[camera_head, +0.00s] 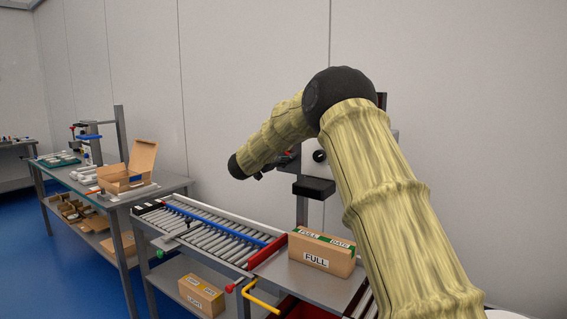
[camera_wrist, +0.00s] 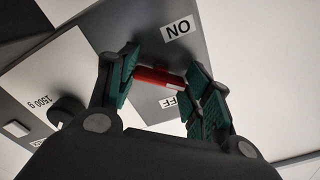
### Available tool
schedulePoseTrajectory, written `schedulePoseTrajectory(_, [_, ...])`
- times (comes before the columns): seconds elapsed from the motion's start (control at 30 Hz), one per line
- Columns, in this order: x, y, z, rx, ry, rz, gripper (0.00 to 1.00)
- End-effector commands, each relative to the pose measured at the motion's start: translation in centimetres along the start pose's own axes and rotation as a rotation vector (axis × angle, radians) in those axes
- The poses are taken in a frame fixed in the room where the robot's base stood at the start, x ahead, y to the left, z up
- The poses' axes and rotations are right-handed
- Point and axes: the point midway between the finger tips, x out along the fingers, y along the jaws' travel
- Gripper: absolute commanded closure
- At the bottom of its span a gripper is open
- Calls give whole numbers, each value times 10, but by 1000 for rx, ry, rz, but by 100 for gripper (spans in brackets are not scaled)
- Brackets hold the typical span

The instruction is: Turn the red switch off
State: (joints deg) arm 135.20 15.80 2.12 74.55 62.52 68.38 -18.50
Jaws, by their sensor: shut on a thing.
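The red switch (camera_wrist: 160,77) shows in the wrist view as a short red bar on a grey plate (camera_wrist: 140,22). An upside-down ON label (camera_wrist: 178,29) is above it in the picture, and a partly covered OFF label (camera_wrist: 168,102) is just below. My gripper (camera_wrist: 163,73) has its green-padded fingers on both ends of the bar, shut on it. Which setting the switch is in cannot be told for sure. In the head view my gripper (camera_head: 262,172) is small and dark beside the grey device (camera_head: 320,150), and the switch is not clearly visible.
A workbench (camera_head: 170,184) with an open carton (camera_head: 128,180) stands at left.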

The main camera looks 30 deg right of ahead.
Motion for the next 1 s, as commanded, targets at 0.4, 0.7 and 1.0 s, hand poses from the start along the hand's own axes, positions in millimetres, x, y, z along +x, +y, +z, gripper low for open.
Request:
schedulePoseTrajectory(0.4, [0,6,6,397,-1,3,74])
schedulePoseTrajectory(0.7, [0,5,5,654,0,3,74])
schedulePoseTrajectory(1.0, [0,4,4,823,0,5,74])
